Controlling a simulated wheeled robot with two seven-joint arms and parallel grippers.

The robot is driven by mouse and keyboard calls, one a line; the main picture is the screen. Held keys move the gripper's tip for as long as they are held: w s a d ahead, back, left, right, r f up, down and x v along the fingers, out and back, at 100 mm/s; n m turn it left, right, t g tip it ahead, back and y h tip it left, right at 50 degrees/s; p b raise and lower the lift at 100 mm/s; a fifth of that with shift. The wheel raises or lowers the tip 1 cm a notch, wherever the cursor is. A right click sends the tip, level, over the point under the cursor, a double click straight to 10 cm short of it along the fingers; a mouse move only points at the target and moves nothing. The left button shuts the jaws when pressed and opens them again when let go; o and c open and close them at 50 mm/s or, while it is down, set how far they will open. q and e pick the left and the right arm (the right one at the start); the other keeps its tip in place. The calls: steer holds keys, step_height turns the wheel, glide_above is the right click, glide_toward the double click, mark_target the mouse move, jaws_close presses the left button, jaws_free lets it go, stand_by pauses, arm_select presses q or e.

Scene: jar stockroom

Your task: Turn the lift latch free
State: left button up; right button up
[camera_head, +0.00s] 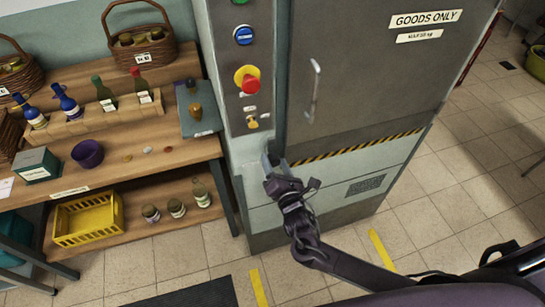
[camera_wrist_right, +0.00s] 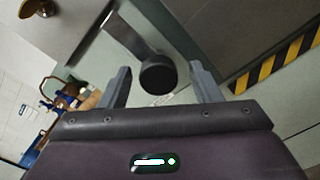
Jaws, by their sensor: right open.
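The lift latch (camera_wrist_right: 157,74) shows in the right wrist view as a dark round knob on a flat grey metal arm. My right gripper (camera_wrist_right: 160,69) is open, with one finger to each side of the knob in that view and gaps showing on both sides. In the head view my right gripper (camera_head: 272,161) is at the lower left corner of the grey lift door (camera_head: 365,70), below the control column. There the latch is mostly hidden by the gripper. My left gripper is in neither view.
The control column carries a red button (camera_head: 250,84), a blue button (camera_head: 243,35) and a brass key-like part (camera_head: 252,122). A wooden shelf (camera_head: 110,170) with bottles, baskets and a yellow crate (camera_head: 88,222) stands left. Tiled floor right of the lift is open.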

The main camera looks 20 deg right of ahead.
mark_target(276, 163)
steer(key=shift+s+d, duration=0.15)
steer(key=shift+s, duration=2.05)
